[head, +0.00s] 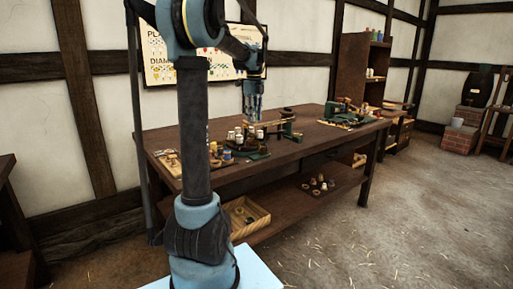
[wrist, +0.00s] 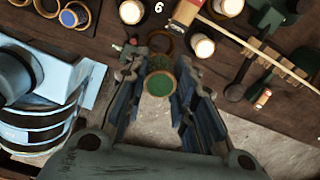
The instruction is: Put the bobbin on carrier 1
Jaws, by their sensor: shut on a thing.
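In the wrist view, my gripper (wrist: 160,85) is shut on a bobbin with a round green top (wrist: 159,83), held between the two fingers. In the head view, my gripper (head: 252,112) hangs over the bench, just above a group of pale bobbins (head: 238,136) on a dark green stand; the held bobbin cannot be made out there. In the wrist view, a brown ring-shaped piece (wrist: 161,42) lies just beyond the held bobbin. A white number 6 (wrist: 159,7) shows near it. I cannot make out which carrier is number 1.
White-topped bobbins (wrist: 202,46) and a pale wooden bar (wrist: 238,38) are close by in the wrist view. Coloured spools (wrist: 74,14) lie at upper left. The bench (head: 300,152) carries more tools at right. A wooden tray (head: 246,215) sits on the lower shelf.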

